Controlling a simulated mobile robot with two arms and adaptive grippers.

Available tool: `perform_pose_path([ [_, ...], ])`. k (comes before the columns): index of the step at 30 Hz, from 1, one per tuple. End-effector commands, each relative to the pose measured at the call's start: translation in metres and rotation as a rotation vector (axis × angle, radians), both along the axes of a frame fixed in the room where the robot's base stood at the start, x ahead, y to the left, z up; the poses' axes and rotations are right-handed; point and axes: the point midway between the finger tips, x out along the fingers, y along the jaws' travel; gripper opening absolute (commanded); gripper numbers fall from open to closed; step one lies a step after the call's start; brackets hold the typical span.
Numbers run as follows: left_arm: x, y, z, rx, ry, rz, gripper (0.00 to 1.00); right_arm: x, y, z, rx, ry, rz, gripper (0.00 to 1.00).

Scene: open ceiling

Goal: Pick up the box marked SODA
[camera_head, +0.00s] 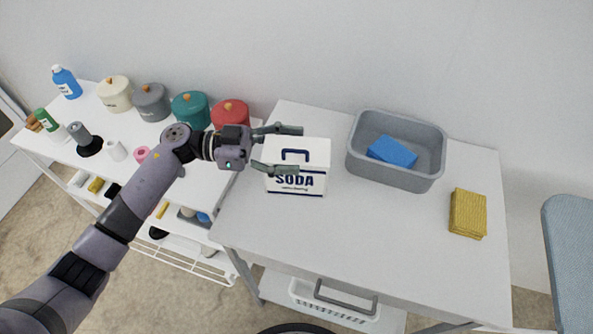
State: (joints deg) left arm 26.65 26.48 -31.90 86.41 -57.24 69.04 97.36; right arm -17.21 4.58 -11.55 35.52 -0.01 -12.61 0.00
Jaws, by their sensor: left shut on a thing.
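The white box marked SODA (312,180) stands upright on the grey-white table, with dark lettering on its front and a dark blue handle on its lid. My left gripper (284,150) reaches in from the left and is shut on the box, one finger along its far side and the other across its front upper edge. The fingers hide part of the box's left side and top edges. Whether the box is lifted off the table cannot be told. My right gripper is not in view.
A grey basin (440,164) with a blue sponge (392,152) stands right of the box. A yellow cloth (468,213) lies at the table's right. A left shelf holds several pots, including a red one (231,115), and bottles. The table front is clear.

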Motion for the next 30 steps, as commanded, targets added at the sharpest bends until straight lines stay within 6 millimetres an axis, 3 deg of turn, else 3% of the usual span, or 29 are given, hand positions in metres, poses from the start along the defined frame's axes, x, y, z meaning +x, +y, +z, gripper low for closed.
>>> perform_pose_path([
  [14,0.000,0.000,0.000,0.000,0.001,0.000,0.01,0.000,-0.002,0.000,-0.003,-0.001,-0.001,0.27],
  [25,0.000,0.000,0.006,-0.005,-0.003,0.000,0.00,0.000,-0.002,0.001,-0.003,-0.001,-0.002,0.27],
  [30,0.001,0.000,0.020,-0.006,-0.006,0.000,0.00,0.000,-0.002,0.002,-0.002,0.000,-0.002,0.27],
])
